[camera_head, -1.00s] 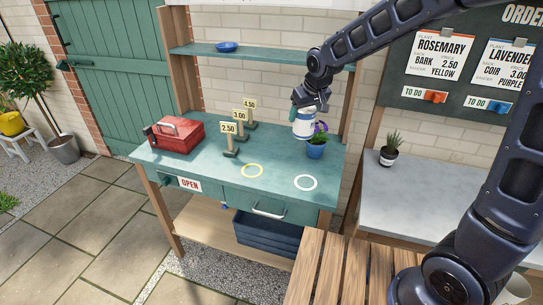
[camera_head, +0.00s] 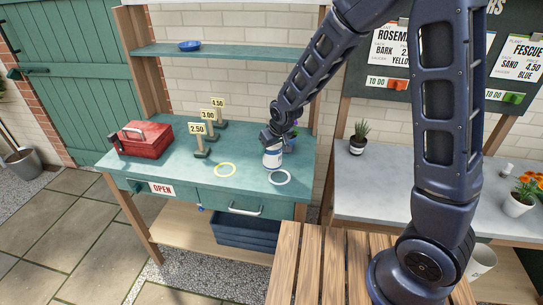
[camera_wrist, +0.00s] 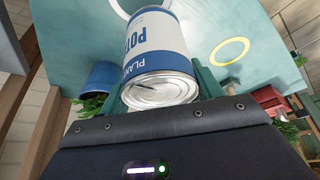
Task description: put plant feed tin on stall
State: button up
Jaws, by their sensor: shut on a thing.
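The plant feed tin (camera_head: 273,157) is white and blue and looks upright. My gripper (camera_head: 271,139) is shut on it from above, low over the teal stall top (camera_head: 180,171). The tin is just behind the white ring (camera_head: 279,178) in the head view; I cannot tell whether it touches the stall. In the wrist view, the tin (camera_wrist: 158,55) sits between the two green fingers, its metal end toward the camera. The white ring (camera_wrist: 122,8) shows partly past the tin's far end.
A blue pot with purple flowers (camera_head: 289,146) stands close behind my gripper, partly hidden. A yellow ring (camera_head: 225,170) lies left of the white one. Price signs (camera_head: 202,140) and a red toolbox (camera_head: 145,140) stand further left. A shelf (camera_head: 230,49) spans above.

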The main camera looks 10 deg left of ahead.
jog(key=shift+f, duration=1.8)
jog(key=shift+f, duration=0.2)
jog(key=o, duration=1.2)
jog(key=shift+r, duration=0.1)
jog(key=shift+v, duration=6.1)
